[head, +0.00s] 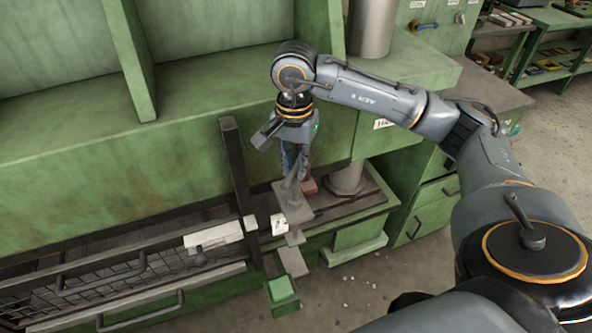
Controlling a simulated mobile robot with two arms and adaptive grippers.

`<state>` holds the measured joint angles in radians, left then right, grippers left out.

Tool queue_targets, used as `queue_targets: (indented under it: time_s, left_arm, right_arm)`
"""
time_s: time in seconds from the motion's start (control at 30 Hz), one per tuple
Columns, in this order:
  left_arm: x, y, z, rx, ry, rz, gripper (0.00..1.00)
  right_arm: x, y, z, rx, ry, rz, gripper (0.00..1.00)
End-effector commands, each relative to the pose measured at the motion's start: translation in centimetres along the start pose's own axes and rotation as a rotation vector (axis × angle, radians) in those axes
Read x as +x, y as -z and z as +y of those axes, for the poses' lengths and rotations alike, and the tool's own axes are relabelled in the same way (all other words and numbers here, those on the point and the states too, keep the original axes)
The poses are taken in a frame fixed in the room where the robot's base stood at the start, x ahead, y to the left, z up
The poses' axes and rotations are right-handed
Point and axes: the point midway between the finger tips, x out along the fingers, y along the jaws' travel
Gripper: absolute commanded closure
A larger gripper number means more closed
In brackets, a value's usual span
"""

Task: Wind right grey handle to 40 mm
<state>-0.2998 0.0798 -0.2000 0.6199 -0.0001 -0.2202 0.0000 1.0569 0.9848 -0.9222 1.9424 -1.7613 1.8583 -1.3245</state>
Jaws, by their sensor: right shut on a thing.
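My right gripper (296,170) points down at the right end of the green machine (190,170). Its fingers are closed around the upper part of a slim grey handle (292,190). The handle rises at a slant from a grey plate (296,208) on the machine's front ledge; the fingers partly hide its top. A small white plate with dark marks (278,224) sits just left of the grey plate, too small to read. My left gripper is not in view.
A dark upright bar (238,180) stands left of the handle. A green pedal-like block (282,289) is below. Green drawers (430,205) stand right; open floor lies beyond.

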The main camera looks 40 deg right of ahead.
Motion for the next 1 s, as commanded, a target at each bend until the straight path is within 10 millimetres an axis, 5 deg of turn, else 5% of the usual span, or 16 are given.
queue_targets:
  time_s: [1.0]
  left_arm:
    - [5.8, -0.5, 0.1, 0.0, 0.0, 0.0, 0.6]
  right_arm:
    - [0.1, 0.0, 0.0, -0.837, -0.002, -0.002, 1.0]
